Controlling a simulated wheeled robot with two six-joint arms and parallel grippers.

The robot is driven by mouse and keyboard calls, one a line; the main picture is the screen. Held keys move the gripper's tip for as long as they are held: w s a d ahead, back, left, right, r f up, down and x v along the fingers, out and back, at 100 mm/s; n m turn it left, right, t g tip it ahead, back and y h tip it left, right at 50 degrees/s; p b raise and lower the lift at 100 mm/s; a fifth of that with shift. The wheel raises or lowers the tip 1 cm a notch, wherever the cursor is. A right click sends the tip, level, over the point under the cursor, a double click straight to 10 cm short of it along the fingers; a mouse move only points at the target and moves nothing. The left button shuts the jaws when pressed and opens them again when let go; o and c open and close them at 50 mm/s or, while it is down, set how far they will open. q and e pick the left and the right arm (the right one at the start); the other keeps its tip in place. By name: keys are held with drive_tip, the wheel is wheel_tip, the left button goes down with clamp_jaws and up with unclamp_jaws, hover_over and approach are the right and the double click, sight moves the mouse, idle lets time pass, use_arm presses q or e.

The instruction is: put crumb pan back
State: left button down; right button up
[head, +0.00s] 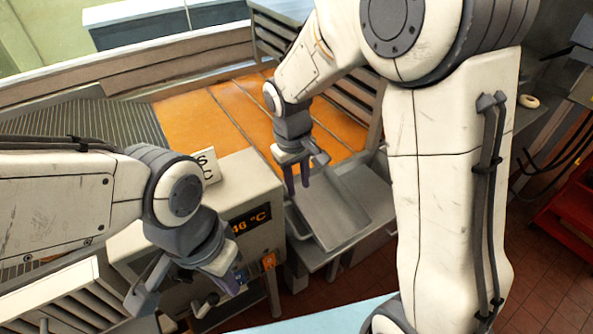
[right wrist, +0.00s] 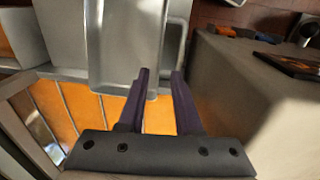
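The crumb pan (head: 338,208) is a shallow grey metal tray. It rests tilted in the picture on a grey metal stand right of the oven control box, and its near end also shows in the right wrist view (right wrist: 122,45). My right gripper (head: 298,182) is over the pan's upper-left end, fingers pointing down. In the right wrist view its two dark fingers (right wrist: 160,78) are apart, with a narrow strip of the pan's rim seen between them; whether they touch it I cannot tell.
The control box (head: 232,190) has a lit temperature display and a small sign on top. Behind it lies an orange glowing conveyor bed (head: 225,115) with slatted side walls. The metal stand (head: 372,190) has bare room right of the pan. A red cabinet (head: 570,205) stands far right.

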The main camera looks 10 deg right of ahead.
drive_tip(key=shift+s+a+r, duration=0.1)
drive_tip(key=shift+r, duration=1.05)
drive_tip(key=shift+a+r, duration=0.1)
drive_tip(key=shift+r, duration=1.05)
